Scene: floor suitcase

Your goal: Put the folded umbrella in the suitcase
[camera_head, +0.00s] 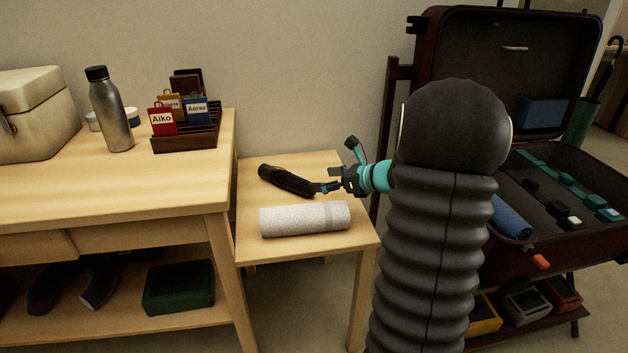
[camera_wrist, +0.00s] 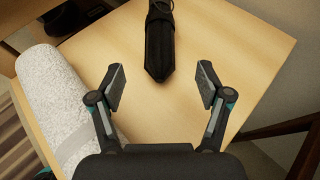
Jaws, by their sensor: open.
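The folded umbrella (camera_head: 285,180) is black and lies on the small wooden side table, behind a white roll. In the wrist view the umbrella (camera_wrist: 159,38) runs from the top edge down toward my gripper. My gripper (camera_head: 335,183) is open and empty at the umbrella's right end. In the wrist view the umbrella's near end shows between the spread fingertips of my gripper (camera_wrist: 161,84); the height gap is unclear. The dark red suitcase (camera_head: 590,247) stands open on a rack at the right, partly hidden by my arm.
The white roll (camera_head: 300,219) lies close in front of the umbrella on the side table (camera_head: 252,250). A taller table (camera_head: 60,180) at left holds a bottle (camera_head: 110,112), a card rack and a box. The suitcase holds a blue roll (camera_head: 511,218) and small items.

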